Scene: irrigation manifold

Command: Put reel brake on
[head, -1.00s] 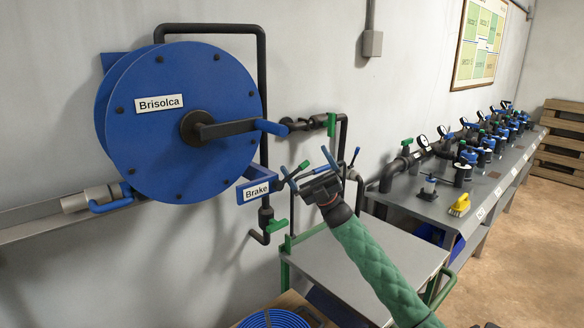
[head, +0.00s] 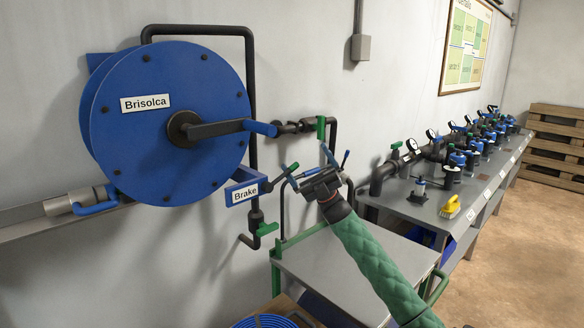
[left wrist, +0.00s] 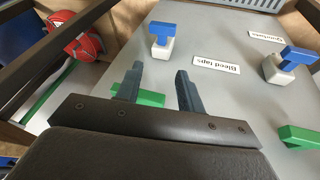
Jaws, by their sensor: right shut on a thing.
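The reel brake is a dark lever (head: 279,180) with a green grip (head: 292,168), on a blue bracket with the "Brake" label (head: 245,192), below the blue reel (head: 165,125). The lever slants up to the right. My right gripper (head: 310,167) is at the lever's green end, shut on the brake lever. Its blue fingers look spread, and the exact contact is hard to see. My left gripper (left wrist: 158,82) is open above a grey tabletop in the left wrist view, its fingers in front of a green piece (left wrist: 150,98).
The reel crank (head: 215,129) juts out just above the lever. Pipes with a green-handled valve (head: 267,229) run below the bracket. A grey cart (head: 350,265) stands under my right arm. A bench (head: 440,205) with gauges and valves runs along the wall at right.

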